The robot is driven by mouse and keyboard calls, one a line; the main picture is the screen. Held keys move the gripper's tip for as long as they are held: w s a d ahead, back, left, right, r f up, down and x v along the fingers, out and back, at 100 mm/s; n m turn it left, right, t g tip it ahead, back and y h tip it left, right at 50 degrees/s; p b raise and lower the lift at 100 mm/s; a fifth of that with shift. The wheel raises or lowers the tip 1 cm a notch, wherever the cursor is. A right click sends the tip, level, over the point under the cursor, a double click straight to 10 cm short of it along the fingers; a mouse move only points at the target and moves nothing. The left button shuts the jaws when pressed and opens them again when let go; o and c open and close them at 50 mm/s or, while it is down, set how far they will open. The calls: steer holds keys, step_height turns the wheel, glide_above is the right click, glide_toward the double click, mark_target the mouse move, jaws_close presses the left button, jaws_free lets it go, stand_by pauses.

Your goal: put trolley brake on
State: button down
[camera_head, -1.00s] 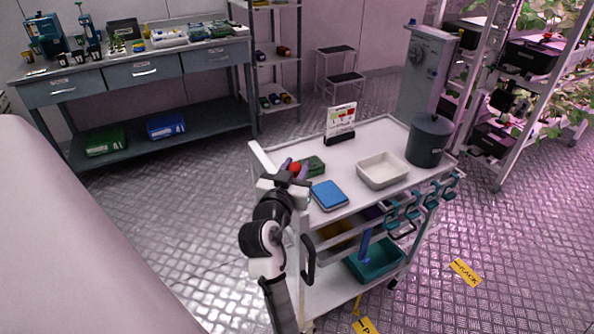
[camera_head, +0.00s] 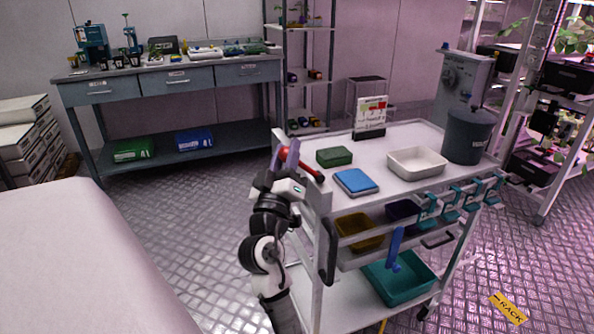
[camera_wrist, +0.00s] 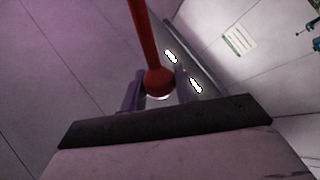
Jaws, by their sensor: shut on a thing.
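The trolley (camera_head: 428,131) is a white cart with a top deck and lower shelves. A red brake lever (camera_head: 308,168) with a round knob shows at its left end, sloping from the knob down to the right. My gripper (camera_head: 285,156) is at that end, its purple fingers shut around the knob. In the wrist view the red knob (camera_wrist: 158,82) sits between the fingers, with the red shaft (camera_wrist: 143,35) running up out of the picture. The lever's pivot is hidden.
On the deck are a green box (camera_head: 334,156), a blue-topped scale (camera_head: 356,181), a white tray (camera_head: 417,174), a sign (camera_head: 370,113) and a dark pot (camera_head: 469,136). A teal bin (camera_head: 400,290) is below. A workbench (camera_head: 176,85) stands behind.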

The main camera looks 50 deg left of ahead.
steer(key=shift+s+a+f+n+g+y+b, duration=0.15)
steer(key=shift+s+f+n+g+y+b, duration=0.25)
steer(key=shift+f+n+y+b, duration=0.7)
steer(key=shift+s+a+f+n+g+y+b, duration=0.2)
steer(key=shift+s+f+n+g+y+b, duration=0.25)
steer(key=shift+n+y+b, duration=0.7)
steer(key=shift+s+a+f+n+g+y+b, duration=0.15)
steer(key=shift+s+f+n+g+y+b, duration=0.15)
steer(key=shift+f+n+y+b, duration=0.85)
steer(key=shift+r+n+h, duration=0.2)
steer(key=shift+n+h, duration=0.2)
steer(key=c, duration=1.1)
jaws_free()
steer(key=shift+b, duration=0.35)
